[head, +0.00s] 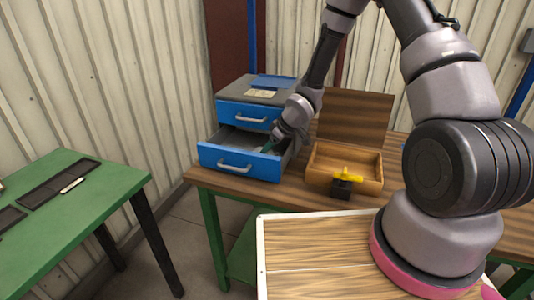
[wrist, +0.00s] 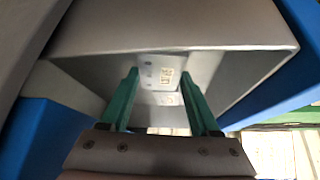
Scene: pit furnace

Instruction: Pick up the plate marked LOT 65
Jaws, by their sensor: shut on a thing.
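My gripper (head: 267,147) reaches down into the open lower drawer (head: 239,163) of a blue and grey cabinet. In the wrist view, my gripper's two teal fingers (wrist: 161,84) stand apart inside the grey drawer, shut on a pale plate (wrist: 150,70). The plate has small dark marks and a cream label, too small to read, so I cannot confirm LOT 65. My fingers hide part of its edges. In the head view a pale bit shows by my fingertips, but the plate's outline is not clear.
The closed upper drawer (head: 247,116) is just above. An open wooden box (head: 344,168) with a yellow-handled black object (head: 344,182) at its front stands to the right on the wooden bench. A green table (head: 75,205) with dark trays is at left.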

